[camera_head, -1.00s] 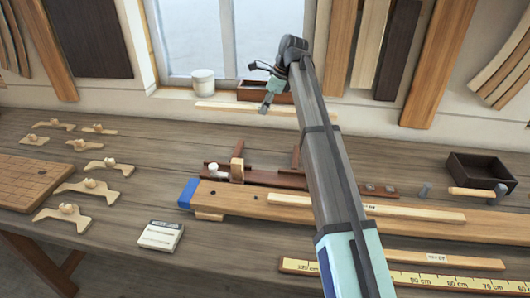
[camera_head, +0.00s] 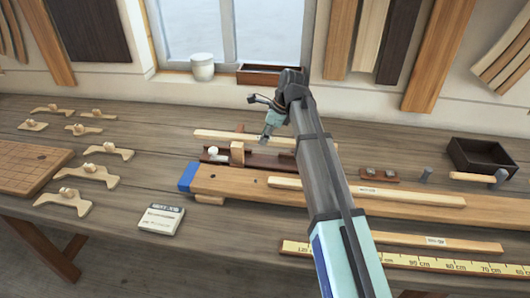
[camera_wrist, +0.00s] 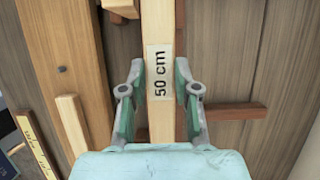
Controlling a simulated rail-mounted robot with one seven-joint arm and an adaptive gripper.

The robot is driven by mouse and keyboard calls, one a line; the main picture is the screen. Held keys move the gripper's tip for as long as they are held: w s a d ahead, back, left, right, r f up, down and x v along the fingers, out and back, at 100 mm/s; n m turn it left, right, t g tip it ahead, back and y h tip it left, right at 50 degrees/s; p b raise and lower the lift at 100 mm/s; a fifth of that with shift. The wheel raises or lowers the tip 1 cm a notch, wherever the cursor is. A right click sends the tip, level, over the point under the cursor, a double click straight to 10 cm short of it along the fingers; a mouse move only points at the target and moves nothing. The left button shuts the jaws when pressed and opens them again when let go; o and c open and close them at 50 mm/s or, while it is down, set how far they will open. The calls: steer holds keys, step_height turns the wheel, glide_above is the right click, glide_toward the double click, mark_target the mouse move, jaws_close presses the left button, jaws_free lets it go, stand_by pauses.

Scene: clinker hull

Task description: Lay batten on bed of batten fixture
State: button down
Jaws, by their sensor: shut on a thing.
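My gripper (camera_head: 268,137) is shut on a pale wooden batten (camera_head: 222,137). In the wrist view the gripper (camera_wrist: 160,78) has one finger on each side of the batten (camera_wrist: 158,120), which carries a "50 cm" label. In the head view the batten runs left to right, just behind and above the dark red-brown batten fixture (camera_head: 268,160). The fixture has a lighter upright block and a white knob at its left end. My arm hides its right part. I cannot tell how high the batten is above it.
A long plank with a blue end (camera_head: 187,177) lies in front of the fixture, with another labelled batten (camera_head: 420,197) on it. A third batten (camera_head: 450,242) and a yellow ruler (camera_head: 400,259) lie nearer. A dark tray (camera_head: 484,156) and hammer stand right.

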mark_target(273, 139)
steer(key=shift+f+p, duration=0.55)
steer(key=shift+f, duration=3.5)
steer(key=shift+f, duration=0.1)
steer(key=c, duration=0.8)
jaws_free()
steer(key=shift+c, duration=0.2)
steer(key=b+v, duration=0.2)
steer(key=v, duration=1)
